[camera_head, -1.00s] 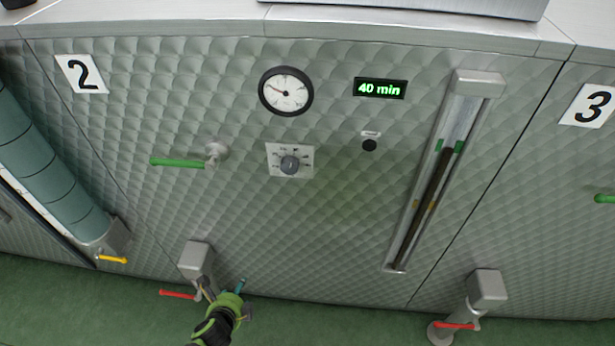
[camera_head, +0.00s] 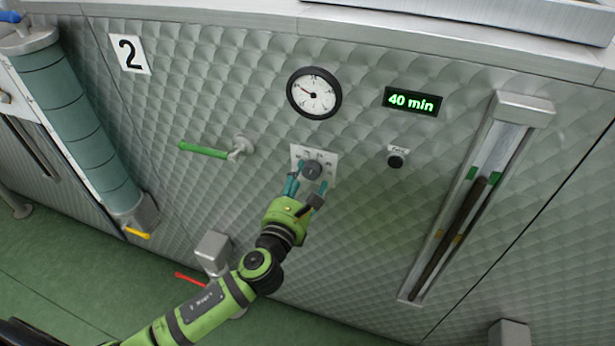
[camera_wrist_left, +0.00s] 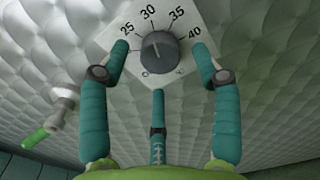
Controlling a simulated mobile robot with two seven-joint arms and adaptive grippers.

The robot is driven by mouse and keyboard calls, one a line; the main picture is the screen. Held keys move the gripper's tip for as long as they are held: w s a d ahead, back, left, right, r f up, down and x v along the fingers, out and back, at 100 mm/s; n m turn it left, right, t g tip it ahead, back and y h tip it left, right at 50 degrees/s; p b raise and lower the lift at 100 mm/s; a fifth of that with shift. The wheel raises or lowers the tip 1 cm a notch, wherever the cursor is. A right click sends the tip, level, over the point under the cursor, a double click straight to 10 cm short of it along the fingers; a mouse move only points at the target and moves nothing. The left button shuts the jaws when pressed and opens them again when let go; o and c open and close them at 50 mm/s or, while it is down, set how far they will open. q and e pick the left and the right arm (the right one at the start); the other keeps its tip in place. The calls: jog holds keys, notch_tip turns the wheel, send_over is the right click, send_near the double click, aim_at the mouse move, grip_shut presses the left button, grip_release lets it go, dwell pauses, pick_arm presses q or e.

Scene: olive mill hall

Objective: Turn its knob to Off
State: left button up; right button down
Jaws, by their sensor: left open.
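The grey round knob (camera_head: 312,170) sits on a white square dial plate (camera_head: 330,158) on the quilted metal front of unit 2. In the left wrist view the knob (camera_wrist_left: 160,51) has a dark pointer line toward its upper part, near the 30 mark; 25, 30, 35 and 40 show on the plate (camera_wrist_left: 183,15). My left gripper (camera_head: 305,190) is open just in front of the knob. In the wrist view its teal fingers (camera_wrist_left: 160,60) stand on either side of and below the knob, apart from it. The lower plate marks are too small to read. My right gripper is not in view.
A green-handled valve (camera_head: 205,150) sticks out left of the dial. A round gauge (camera_head: 314,93) and a "40 min" display (camera_head: 411,101) are above. A black button (camera_head: 396,161) and a sight glass (camera_head: 450,230) are to the right. A red-handled valve (camera_head: 190,279) is below.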

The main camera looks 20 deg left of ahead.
pick_arm(q)
jog(key=shift+w, duration=0.65)
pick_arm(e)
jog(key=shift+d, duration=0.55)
pick_arm(q)
jog(key=c, duration=1.1)
jog(key=shift+c, duration=0.2)
